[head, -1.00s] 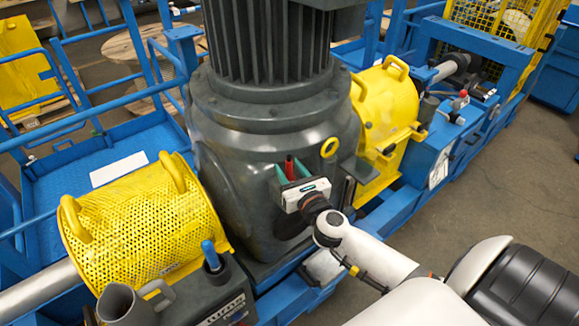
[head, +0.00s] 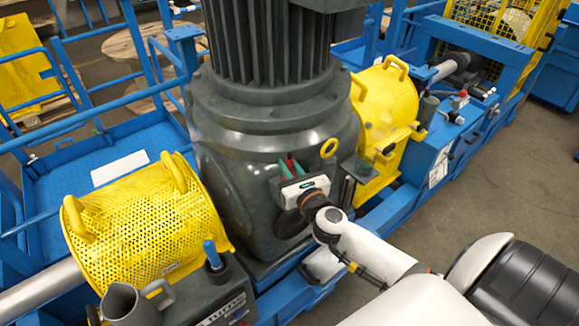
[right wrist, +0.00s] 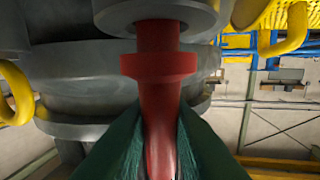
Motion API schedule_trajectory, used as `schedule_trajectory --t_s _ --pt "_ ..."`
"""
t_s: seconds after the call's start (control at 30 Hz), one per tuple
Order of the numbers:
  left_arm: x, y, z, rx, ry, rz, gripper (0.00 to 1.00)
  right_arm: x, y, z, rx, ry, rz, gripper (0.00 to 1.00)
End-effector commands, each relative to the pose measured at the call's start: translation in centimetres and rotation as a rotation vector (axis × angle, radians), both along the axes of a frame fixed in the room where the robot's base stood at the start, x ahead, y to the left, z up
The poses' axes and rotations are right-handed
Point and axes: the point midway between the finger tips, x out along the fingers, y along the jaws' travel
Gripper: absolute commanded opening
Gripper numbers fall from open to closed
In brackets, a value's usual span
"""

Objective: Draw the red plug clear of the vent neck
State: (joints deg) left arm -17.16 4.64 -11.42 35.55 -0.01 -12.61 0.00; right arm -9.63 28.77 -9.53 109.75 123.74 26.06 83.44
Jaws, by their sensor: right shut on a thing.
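The red plug (right wrist: 158,100) stands between the green fingertips of my right gripper (right wrist: 160,150) in the right wrist view. Its wide collar shows beyond the fingers, and its stem runs on to a grey round neck (right wrist: 155,12) at the top of that view. I cannot tell whether the stem's end is still inside the neck. In the head view my right gripper (head: 290,168) is shut on the plug in front of the dark grey gear housing. Only a little red shows there, and the neck is not clear. My left gripper is not in view.
The grey housing (head: 225,160) stands close behind the gripper. A yellow ring (head: 329,148) is just right of it. Yellow guards stand left (head: 140,225) and right (head: 385,110). A blue-topped part (head: 211,252) is at lower left. Open floor (head: 500,190) lies to the right.

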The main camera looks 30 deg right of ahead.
Motion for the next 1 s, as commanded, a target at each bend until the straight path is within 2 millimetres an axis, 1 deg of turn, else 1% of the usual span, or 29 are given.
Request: schedule_trajectory --t_s 0.03,0.3,1.0 --pt "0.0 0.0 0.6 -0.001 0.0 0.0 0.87 0.0 0.0 0.6 0.0 0.0 0.0 0.0" --pt "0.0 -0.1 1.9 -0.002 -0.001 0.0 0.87 0.0 0.0 1.8 0.0 -0.001 0.0 0.0" --pt "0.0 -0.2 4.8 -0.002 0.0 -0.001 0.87 0.0 0.0 5.2 -0.001 -0.002 0.0 0.0"
